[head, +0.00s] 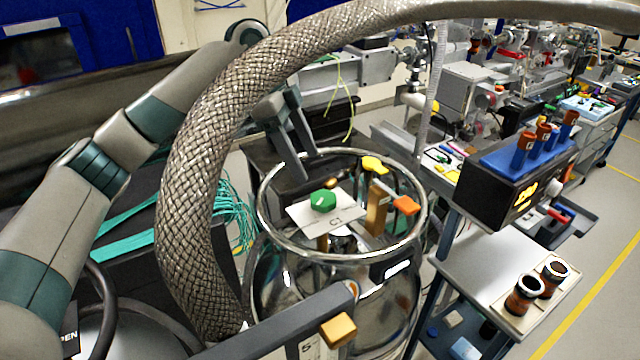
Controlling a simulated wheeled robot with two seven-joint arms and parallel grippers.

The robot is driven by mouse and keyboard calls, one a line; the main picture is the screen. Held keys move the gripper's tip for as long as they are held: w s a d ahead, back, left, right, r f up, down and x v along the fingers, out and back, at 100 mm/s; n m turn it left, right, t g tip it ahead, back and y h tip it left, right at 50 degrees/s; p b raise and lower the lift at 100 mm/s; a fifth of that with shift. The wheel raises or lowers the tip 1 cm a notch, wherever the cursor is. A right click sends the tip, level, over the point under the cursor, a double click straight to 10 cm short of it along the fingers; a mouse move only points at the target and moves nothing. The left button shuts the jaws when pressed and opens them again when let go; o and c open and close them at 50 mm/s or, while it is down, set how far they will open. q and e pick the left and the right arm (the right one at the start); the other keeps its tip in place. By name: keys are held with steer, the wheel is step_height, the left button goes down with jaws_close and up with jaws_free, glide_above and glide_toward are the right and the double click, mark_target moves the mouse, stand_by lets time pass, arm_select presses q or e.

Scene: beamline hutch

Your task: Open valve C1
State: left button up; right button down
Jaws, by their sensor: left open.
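A green knob (323,201) sits above a pale label plate (335,217) inside the ring on top of a shiny metal vessel (345,290). The plate's marking looks like C1, but it is small. A yellow knob (375,165) and an orange handle (406,205) stand to the right, by a brass post (377,208). My left gripper (305,166) is open and empty, its fingers pointing down near the back left of the ring. It appears above and behind the green knob, apart from it. My right gripper does not show.
A thick braided hose (200,180) arches in front of my left arm and over the vessel. A grey bar (280,322) with a yellow block crosses the near side. A cart (480,262) with a dark box (515,180) and copper-coloured cylinders stands right. Open floor lies far right.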

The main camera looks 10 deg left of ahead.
mark_target(323, 197)
arm_select(q)
steer(key=p+x, duration=0.3)
steer(key=x, duration=0.5)
steer(key=shift+d+f, duration=0.3)
steer(key=shift+f, duration=0.35)
steer(key=c, duration=1)
steer(key=shift+c, duration=0.2)
